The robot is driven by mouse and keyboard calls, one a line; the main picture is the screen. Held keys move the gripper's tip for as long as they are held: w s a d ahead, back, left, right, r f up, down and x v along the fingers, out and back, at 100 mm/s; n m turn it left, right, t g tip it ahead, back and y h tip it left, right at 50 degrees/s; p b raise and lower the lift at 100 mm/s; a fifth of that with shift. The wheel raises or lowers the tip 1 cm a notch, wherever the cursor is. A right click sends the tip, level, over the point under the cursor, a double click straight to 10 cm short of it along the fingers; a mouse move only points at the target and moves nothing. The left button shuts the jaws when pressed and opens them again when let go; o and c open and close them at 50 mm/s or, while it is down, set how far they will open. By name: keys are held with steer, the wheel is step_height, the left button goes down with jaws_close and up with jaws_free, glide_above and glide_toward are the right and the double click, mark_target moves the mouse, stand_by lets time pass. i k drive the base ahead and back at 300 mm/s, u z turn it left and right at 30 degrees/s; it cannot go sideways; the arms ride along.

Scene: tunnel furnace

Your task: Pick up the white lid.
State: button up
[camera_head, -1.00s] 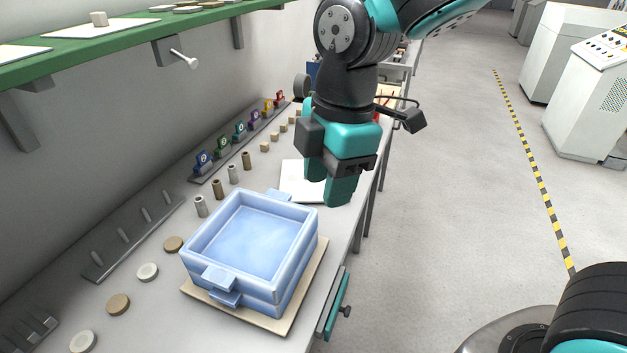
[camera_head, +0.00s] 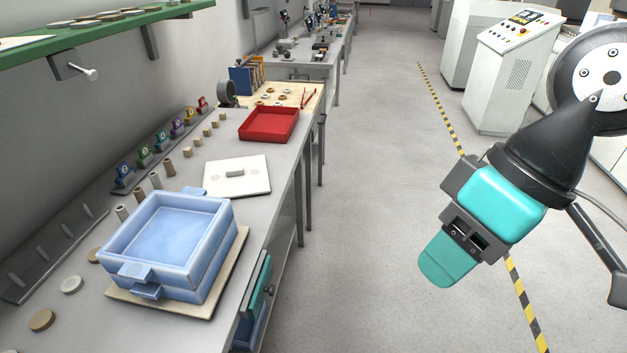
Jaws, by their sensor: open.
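The white lid (camera_head: 254,180) is a flat square plate with a small grey bar handle on its top. It lies on the grey bench behind the blue box (camera_head: 218,228), with nothing covering it. My gripper (camera_head: 447,262) hangs over the open floor to the right of the bench, well apart from the lid. It points down and to the left. It holds nothing that I can see; its fingers overlap from this side, so the gap between them is hidden.
The blue open box stands on a beige board (camera_head: 160,303) just in front of the lid. A red tray (camera_head: 270,124) stands behind the lid. Small cylinders and coloured stands line the wall side. A green shelf (camera_head: 100,28) overhangs the bench at the left.

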mark_target(229, 178)
steer(key=z, duration=0.55)
steer(key=k, duration=0.75)
steer(key=z, duration=0.4)
steer(key=i, duration=1.45)
steer(key=u, duration=1.25)
steer(key=i, duration=0.9)
steer(key=u, duration=1.45)
steer(key=i, duration=0.3)
steer(key=u, duration=0.15)
